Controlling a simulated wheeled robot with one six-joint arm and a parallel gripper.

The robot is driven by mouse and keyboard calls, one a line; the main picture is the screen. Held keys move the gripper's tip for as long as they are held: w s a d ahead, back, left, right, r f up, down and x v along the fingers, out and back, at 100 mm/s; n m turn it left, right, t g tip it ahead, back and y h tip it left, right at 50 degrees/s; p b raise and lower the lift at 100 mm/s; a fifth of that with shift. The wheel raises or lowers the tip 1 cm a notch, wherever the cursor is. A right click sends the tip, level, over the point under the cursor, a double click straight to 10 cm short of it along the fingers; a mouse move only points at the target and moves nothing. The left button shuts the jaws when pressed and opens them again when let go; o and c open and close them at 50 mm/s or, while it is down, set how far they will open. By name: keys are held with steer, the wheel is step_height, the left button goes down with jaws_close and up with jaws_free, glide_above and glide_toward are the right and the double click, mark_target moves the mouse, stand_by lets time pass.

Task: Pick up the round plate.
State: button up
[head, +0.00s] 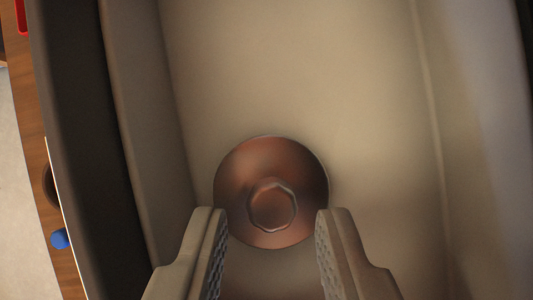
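The round plate (240,168) is a brown, copper-toned disc with a small raised ring in its middle. It lies on the beige floor of a deep tray-like container. My gripper (272,218) is open at the bottom of the head view, with one textured finger on each side of the plate's near part. The space between the fingers shows no held object. The fingertips overlap the plate's left and right edges in the picture. I cannot tell whether they touch it or are above it.
The beige container (310,70) has a raised wall on the left and another on the right. A wooden surface (32,130) lies beyond the left wall, with a small blue object (60,239) and a red object (21,14). The container floor beyond the plate is bare.

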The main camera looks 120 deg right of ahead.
steer(key=shift+x, duration=1.05)
jaws_close()
